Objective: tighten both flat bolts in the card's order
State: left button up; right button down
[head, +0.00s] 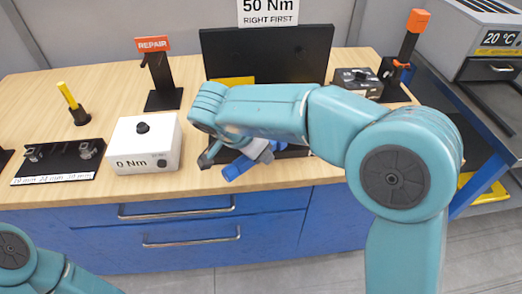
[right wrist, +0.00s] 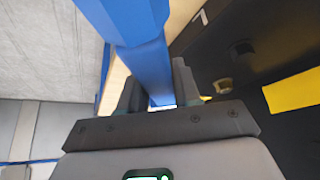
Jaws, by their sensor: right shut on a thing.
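The card (head: 268,12) at the top reads 50 Nm, RIGHT FIRST. My right gripper (right wrist: 157,88) is shut on a blue tool (right wrist: 145,58), whose bar runs between the two fingers. In the head view the blue tool (head: 238,169) shows below my right wrist, in front of the black panel (head: 290,58). My left gripper is out of view.
A white box (head: 135,160) reading 0 Nm has a black knob. A black socket tray (head: 65,172), a yellow-handled tool (head: 68,95) and a REPAIR stand (head: 158,98) are at left. A black box (head: 352,78) and orange-topped stand (head: 412,22) are at right. Bare wood shows at left.

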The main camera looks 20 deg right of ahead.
jog(key=shift+w+a+m+g+p, duration=0.2)
jog(key=shift+w+m+p, duration=0.1)
jog(key=shift+w, duration=0.2)
jog(key=shift+w+a+m+g+p, duration=0.2)
jog(key=shift+w+m, duration=0.1)
jog(key=shift+w, duration=0.15)
dwell(0.6)
jog(key=shift+w+a+m+p, duration=0.1)
jog(key=shift+w+m+p, duration=0.35)
jog(key=shift+w, duration=0.15)
dwell(0.4)
jog(key=shift+w+a+r+m+g+h+p, duration=0.15)
jog(key=shift+w+m+g+p, duration=0.25)
jog(key=shift+w+p, duration=0.35)
jog(key=shift+w+a+f+m+g+h+p, duration=0.1)
jog(key=shift+w+m+g+h+p, duration=0.1)
jog(key=shift+w+m+p, duration=0.5)
dwell(1.1)
jog(key=shift+n, duration=0.25)
jog(key=shift+s+n+b, duration=0.3)
jog(key=shift+s+b, duration=0.2)
jog(key=shift+b, duration=0.3)
jog(key=shift+r, duration=0.2)
jog(key=shift+d+r+p, duration=0.1)
jog(key=shift+r+p, duration=1.4)
jog(key=shift+r, duration=0.6)
